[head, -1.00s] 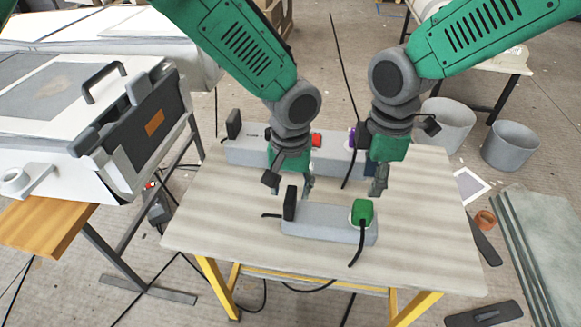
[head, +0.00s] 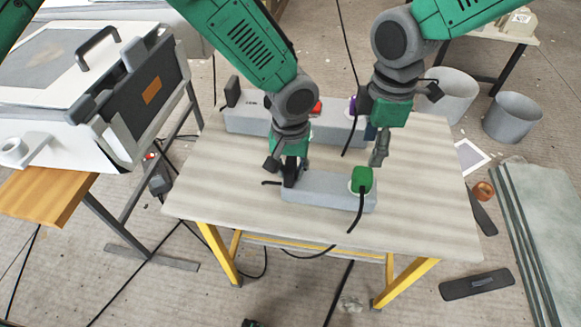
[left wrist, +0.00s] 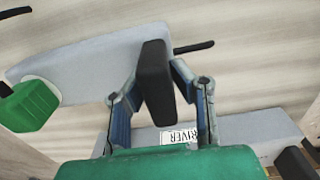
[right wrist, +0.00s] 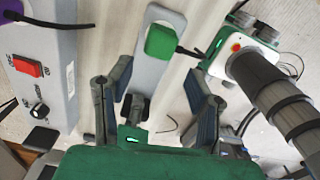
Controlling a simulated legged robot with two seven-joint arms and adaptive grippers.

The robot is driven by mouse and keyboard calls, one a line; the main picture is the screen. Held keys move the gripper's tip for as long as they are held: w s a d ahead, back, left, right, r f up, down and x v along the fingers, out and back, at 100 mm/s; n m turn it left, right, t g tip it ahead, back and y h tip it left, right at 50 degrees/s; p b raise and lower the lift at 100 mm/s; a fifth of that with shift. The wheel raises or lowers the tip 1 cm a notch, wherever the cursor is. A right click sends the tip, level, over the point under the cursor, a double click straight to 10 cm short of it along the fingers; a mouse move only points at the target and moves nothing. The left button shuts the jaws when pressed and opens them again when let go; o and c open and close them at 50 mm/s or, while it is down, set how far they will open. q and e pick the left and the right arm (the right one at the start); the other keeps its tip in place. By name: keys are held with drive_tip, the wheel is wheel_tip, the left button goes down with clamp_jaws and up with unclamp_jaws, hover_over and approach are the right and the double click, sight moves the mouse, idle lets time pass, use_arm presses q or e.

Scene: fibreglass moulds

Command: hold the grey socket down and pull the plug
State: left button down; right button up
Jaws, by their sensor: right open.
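The grey socket (head: 325,193) is a long block near the table's front. The green plug (head: 362,180) sits in its right end, with a black cable trailing forward. A black upright piece (left wrist: 155,70) stands at the socket's left end. My left gripper (head: 291,172) is down at this piece, one finger on each side of it; whether they press on it is unclear. My right gripper (head: 380,152) is open and empty, above and behind the plug. In the right wrist view the plug (right wrist: 161,41) shows beyond and between the open fingers, apart from them.
A longer grey box (head: 245,122) with a red switch (right wrist: 27,68) and a purple plug stands behind. The pale table (head: 420,220) is clear at right and front. A white case (head: 60,110) stands at left. Grey buckets (head: 512,118) stand on the floor at right.

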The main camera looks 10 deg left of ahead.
sight(364, 173)
drive_tip(key=shift+f+m, duration=0.8)
drive_tip(key=shift+f, duration=0.25)
drive_tip(key=shift+f, duration=4.5)
clamp_jaws()
drive_tip(key=shift+r, duration=3.05)
drive_tip(key=shift+r, duration=0.1)
drive_tip(key=shift+r, duration=2.4)
